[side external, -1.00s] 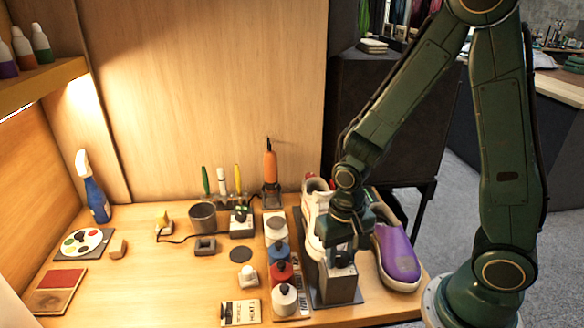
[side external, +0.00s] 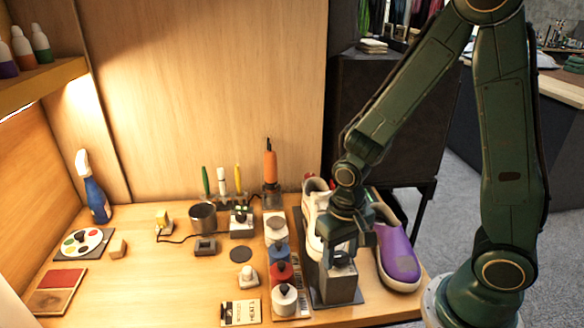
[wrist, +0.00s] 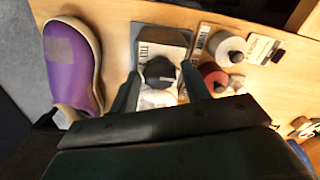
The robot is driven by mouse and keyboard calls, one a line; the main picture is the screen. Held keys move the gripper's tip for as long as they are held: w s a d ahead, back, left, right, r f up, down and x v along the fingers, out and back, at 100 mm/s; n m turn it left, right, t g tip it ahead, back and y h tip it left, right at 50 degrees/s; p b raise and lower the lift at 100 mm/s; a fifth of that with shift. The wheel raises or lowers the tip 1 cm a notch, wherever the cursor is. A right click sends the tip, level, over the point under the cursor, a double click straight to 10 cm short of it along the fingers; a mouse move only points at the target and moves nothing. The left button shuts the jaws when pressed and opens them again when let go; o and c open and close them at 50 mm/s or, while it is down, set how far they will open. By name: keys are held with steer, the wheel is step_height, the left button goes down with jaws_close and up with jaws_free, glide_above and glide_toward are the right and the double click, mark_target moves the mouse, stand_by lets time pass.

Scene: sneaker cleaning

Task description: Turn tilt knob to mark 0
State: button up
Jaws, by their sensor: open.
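The tilt knob (wrist: 159,72) is a dark round knob on a grey block (wrist: 163,37) lettered "TILT" in the wrist view. In the side view the block (side external: 337,287) stands at the front right of the bench, in front of the white sneaker (side external: 317,235). My gripper (wrist: 160,82) is open, with one finger on each side of the knob in the wrist view. In the side view my gripper (side external: 340,256) is right over the block. I cannot tell whether the fingers touch the knob. The marks around the knob are too small to read.
A purple shoe (side external: 398,250) stands close to the right of the block.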

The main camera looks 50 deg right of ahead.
steer(key=shift+r, duration=2.3)
steer(key=shift+r, duration=0.45)
steer(key=s+d+r+n+t, duration=0.1)
steer(key=s+r, duration=0.3)
steer(key=r, duration=0.4)
steer(key=s+d+r+n+t, duration=0.1)
steer(key=s+r+n+t, duration=0.2)
steer(key=r, duration=0.5)
steer(key=shift+s+r+n+t, duration=0.2)
steer(key=shift+s+n+t, duration=0.1)
steer(key=shift+s+t, duration=0.45)
steer(key=shift+w+d, duration=0.1)
steer(key=shift+w, duration=0.05)
